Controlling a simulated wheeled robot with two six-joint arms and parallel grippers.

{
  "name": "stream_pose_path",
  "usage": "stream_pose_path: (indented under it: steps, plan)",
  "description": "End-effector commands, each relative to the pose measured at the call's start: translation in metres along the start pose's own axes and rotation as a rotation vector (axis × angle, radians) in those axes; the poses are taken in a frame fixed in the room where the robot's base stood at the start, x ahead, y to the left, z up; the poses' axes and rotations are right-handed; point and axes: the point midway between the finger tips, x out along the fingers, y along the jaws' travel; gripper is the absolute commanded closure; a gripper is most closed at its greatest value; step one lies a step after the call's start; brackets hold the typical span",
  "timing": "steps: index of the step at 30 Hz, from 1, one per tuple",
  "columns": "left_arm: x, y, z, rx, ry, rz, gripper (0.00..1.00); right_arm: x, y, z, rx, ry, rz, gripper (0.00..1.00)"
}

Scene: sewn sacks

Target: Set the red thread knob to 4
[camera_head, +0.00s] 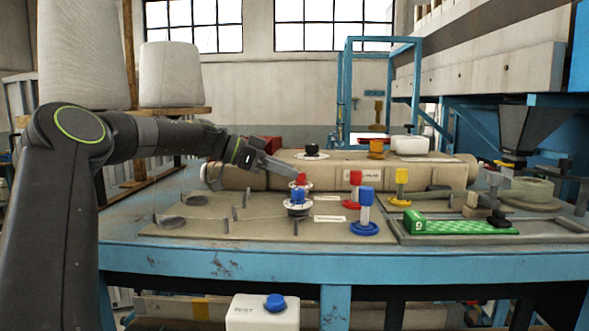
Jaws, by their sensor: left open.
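The red thread knob (302,179) stands on a pale round dial towards the back of the grey-brown plate (260,226). The dial's numbers are too small to read. My left gripper (296,172) reaches in from the left with its fingertips at the red knob's top. It is open, and I cannot tell whether the fingers touch the knob. A blue knob (298,196) on a similar white dial stands just in front and partly hides the red knob's dial. My right gripper is not in view.
A red spool post (355,185) and a blue one (365,205) stand to the right, with a yellow one (402,182) beyond. A long tan sack roll (400,173) lies behind. Thin pegs (234,212) stand left of the dials.

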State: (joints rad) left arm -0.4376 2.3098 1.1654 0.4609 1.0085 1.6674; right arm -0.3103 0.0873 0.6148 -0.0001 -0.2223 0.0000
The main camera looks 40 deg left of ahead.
Motion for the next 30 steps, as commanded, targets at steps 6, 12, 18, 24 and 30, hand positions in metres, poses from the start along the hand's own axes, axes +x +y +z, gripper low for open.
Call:
stream_pose_path:
  steps: [6, 12, 18, 24, 30]
  plan:
    - [0.02, 0.0, 0.0, 0.0, -0.003, 0.0, 0.56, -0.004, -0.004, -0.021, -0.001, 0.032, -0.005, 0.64]
    - [0.027, 0.0, 0.001, 0.0, 0.0, 0.0, 0.56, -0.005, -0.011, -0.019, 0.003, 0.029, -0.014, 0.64]
    - [0.027, 0.0, 0.0, 0.0, 0.001, -0.001, 0.56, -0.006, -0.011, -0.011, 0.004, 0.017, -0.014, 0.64]
    - [0.027, 0.0, 0.0, 0.0, 0.001, 0.0, 0.77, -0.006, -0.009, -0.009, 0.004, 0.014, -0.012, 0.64]
    - [0.027, 0.0, 0.0, 0.0, 0.001, -0.001, 1.0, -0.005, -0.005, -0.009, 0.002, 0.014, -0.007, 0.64]
